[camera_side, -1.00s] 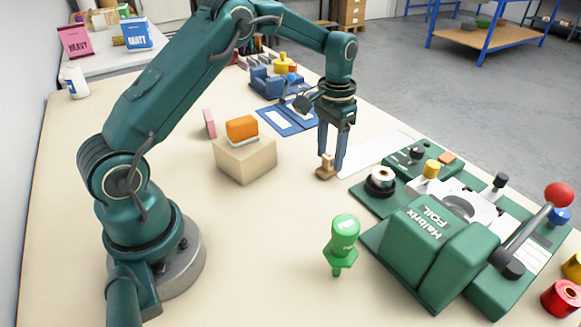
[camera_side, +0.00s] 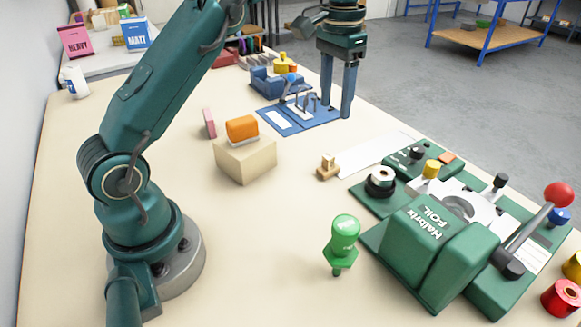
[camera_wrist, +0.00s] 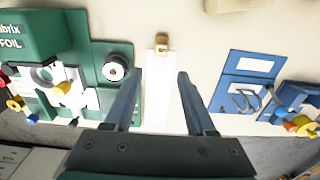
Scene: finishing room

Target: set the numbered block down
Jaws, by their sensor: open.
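The numbered block is a small wooden piece (camera_side: 327,169) with a raised knob, resting on the bench at the near end of a white strip. No number is legible on it. It also shows in the wrist view (camera_wrist: 161,43), at the top centre. My gripper (camera_side: 337,108) is open and empty, raised above the bench and clear of the block. In the wrist view its two fingers (camera_wrist: 160,75) are spread apart, with the white strip showing between them and the block beyond their tips.
A green foil machine (camera_side: 430,245) with a red-knobbed lever stands at right. A green stamp-like tool (camera_side: 343,240) stands in front. A beige block (camera_side: 245,163) carries an orange-topped item (camera_side: 242,128). A blue fixture (camera_side: 298,116) lies behind. Bare bench surrounds the wooden block's left side.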

